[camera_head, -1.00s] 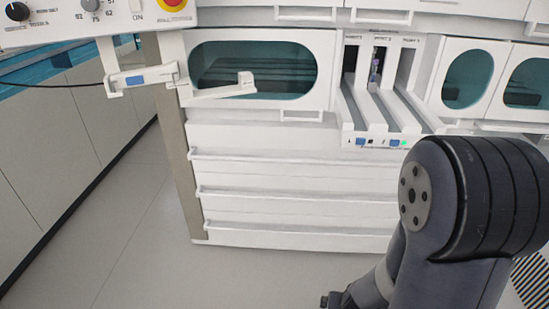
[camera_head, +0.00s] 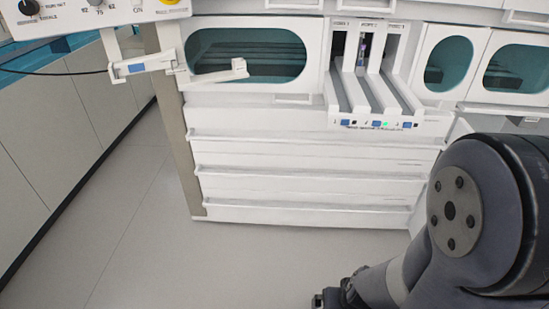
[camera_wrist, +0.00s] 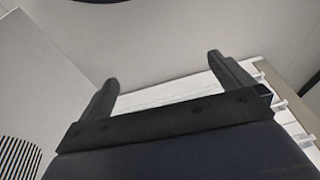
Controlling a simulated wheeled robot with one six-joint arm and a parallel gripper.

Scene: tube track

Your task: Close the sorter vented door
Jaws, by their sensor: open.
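My gripper (camera_wrist: 167,82) shows in the wrist view with its two dark fingers spread apart and nothing between them. In the head view only a dark part of its end shows at the bottom edge. The white sorter machine (camera_head: 300,150) stands ahead. I cannot tell for sure which part is the vented door. In the wrist view a plain white panel (camera_wrist: 30,75) stands at the left, apart from the fingers, with a dark striped patch (camera_wrist: 18,152) below it. In the head view my arm hides the machine's lower right side.
Windowed doors (camera_head: 330,82) and a rack with several slots (camera_head: 375,122) line the machine's upper front. A white jointed bracket (camera_head: 148,65) sticks out at the left. Ledges (camera_head: 300,172) run across the front. Grey floor (camera_head: 230,265) is clear at the lower left.

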